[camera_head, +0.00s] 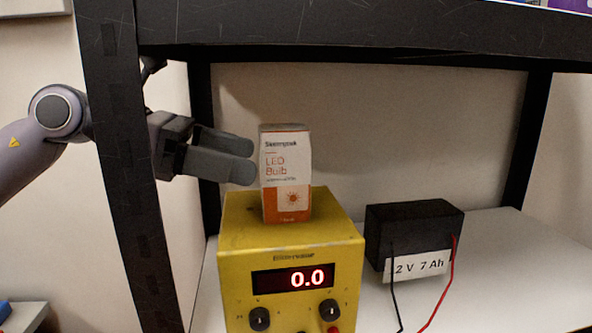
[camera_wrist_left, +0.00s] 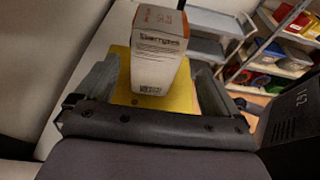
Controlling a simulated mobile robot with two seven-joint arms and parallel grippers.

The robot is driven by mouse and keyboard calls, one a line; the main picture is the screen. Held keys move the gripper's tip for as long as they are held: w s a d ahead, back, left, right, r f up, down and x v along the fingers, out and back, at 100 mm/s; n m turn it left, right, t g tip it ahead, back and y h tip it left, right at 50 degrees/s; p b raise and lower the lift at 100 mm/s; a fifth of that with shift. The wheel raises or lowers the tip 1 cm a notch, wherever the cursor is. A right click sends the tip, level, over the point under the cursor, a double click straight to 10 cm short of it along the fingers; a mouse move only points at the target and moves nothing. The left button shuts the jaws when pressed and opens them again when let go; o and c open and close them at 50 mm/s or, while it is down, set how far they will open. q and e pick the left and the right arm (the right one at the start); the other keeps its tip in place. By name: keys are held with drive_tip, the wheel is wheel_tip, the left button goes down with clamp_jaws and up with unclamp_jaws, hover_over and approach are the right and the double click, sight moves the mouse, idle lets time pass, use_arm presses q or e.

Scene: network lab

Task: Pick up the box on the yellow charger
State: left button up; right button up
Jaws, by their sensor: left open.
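The white and orange LED bulb box (camera_head: 287,172) stands upright on top of the yellow charger (camera_head: 290,244), whose display reads 0.0. My left gripper (camera_head: 248,160) comes in from the left past the shelf post. It is open, with its fingertips just left of the box at the height of its upper half. In the left wrist view the box (camera_wrist_left: 158,50) stands ahead between the two spread fingers of the gripper (camera_wrist_left: 155,92), with the yellow charger top (camera_wrist_left: 180,97) beneath it. The box does not appear gripped. My right gripper is not in view.
A black 12 V 7 Ah battery (camera_head: 415,235) with black and red leads sits right of the charger on the white shelf (camera_head: 520,262). A dark upper shelf beam (camera_head: 370,35) runs above the box. A black post (camera_head: 125,170) stands in front of my left arm.

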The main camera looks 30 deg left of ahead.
sight(284, 163)
use_arm(q)
drive_tip(key=shift+w+d+p, duration=0.4)
drive_tip(key=shift+d+p, duration=0.1)
drive_tip(key=shift+d, duration=0.05)
drive_tip(key=shift+w+d, duration=0.2)
drive_tip(key=shift+w, duration=0.05)
drive_tip(key=p+x, duration=0.2)
drive_tip(key=x, duration=0.2)
drive_tip(key=shift+w+a+r, duration=0.1)
drive_tip(key=shift+w, duration=0.1)
drive_tip(key=shift+w+d+f+p, duration=0.2)
drive_tip(key=shift+d+f+p, duration=0.05)
drive_tip(key=shift+p, duration=0.05)
drive_tip(key=c, duration=1)
